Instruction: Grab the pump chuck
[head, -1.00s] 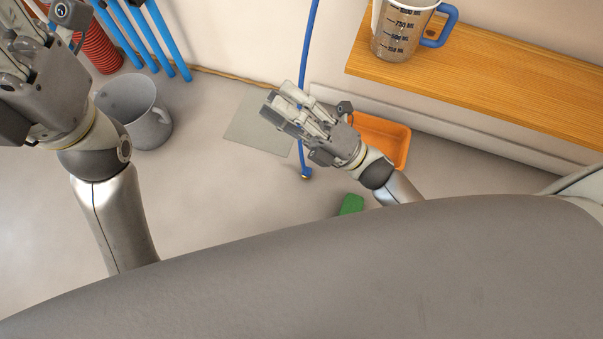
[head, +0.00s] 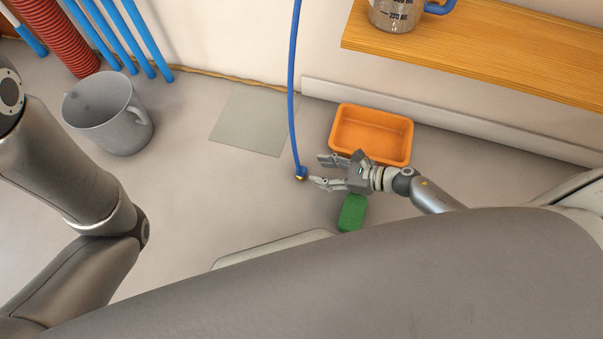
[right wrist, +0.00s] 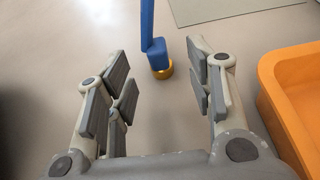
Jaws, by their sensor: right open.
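The pump chuck (head: 301,174) is a small blue fitting with a brass-coloured end, at the bottom of a blue hose (head: 292,90) that hangs from above. My right gripper (head: 316,171) is open and empty, just right of the chuck with its fingers pointing at it. In the right wrist view the chuck (right wrist: 159,60) appears beyond the open fingers, in line with the gap between them. The fingers do not hold it. My left arm comes in at the left of the head view, but its gripper is out of the picture.
An orange tray (head: 372,111) lies close behind my right gripper, and a green block (head: 352,212) lies in front of it. A grey mug (head: 108,113) stands at left. A wooden shelf (head: 480,40) holds a measuring jug (head: 395,14).

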